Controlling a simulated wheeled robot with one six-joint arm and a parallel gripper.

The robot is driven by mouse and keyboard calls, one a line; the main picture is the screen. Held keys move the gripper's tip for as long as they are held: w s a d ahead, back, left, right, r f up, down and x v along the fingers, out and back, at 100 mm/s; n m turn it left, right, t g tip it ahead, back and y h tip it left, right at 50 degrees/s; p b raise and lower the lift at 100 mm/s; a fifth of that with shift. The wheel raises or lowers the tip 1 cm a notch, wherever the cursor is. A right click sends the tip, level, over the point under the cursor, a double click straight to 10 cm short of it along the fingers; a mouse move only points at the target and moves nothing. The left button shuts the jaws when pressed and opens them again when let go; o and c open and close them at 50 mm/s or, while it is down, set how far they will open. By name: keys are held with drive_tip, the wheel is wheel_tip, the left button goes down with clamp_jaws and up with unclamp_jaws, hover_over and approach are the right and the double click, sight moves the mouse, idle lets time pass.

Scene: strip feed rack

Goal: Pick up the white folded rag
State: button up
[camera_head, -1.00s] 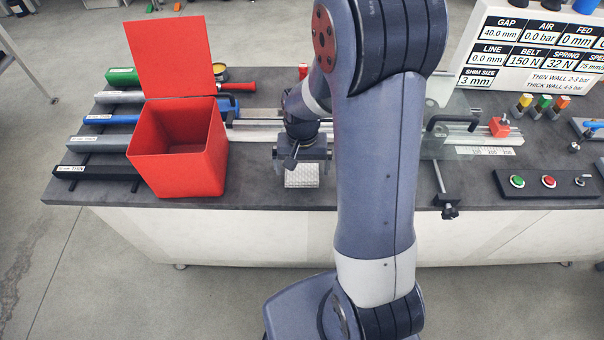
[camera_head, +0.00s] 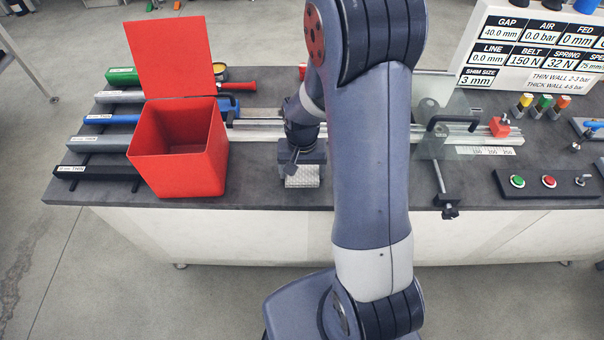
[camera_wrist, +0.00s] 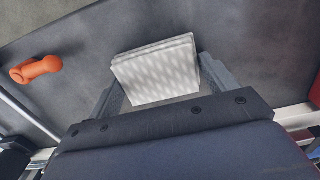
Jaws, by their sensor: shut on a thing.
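The white folded rag (camera_head: 302,176) lies at the front of the dark bench top, right of the red bin. It also shows in the wrist view (camera_wrist: 156,70) as a patterned, folded square. My gripper (camera_wrist: 158,78) is shut on it, with one finger on each side. In the head view my gripper (camera_head: 302,165) is low over the bench and hides the rear of the rag. I cannot tell whether the rag is clear of the surface.
An open red bin (camera_head: 178,172) with a raised lid stands to the left. A button panel (camera_head: 540,184) and a clear guard (camera_head: 443,133) are to the right. An orange object (camera_wrist: 36,69) lies on the bench in the wrist view. Bare bench surrounds the rag.

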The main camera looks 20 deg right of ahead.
sight(302, 172)
drive_tip(key=shift+r, duration=0.15)
wheel_tip(302, 172, up, 10)
drive_tip(key=shift+b, duration=0.3)
idle(0.4)
drive_tip(key=o, duration=0.3)
drive_tip(key=shift+c, duration=1.1)
drive_tip(key=shift+w, duration=0.1)
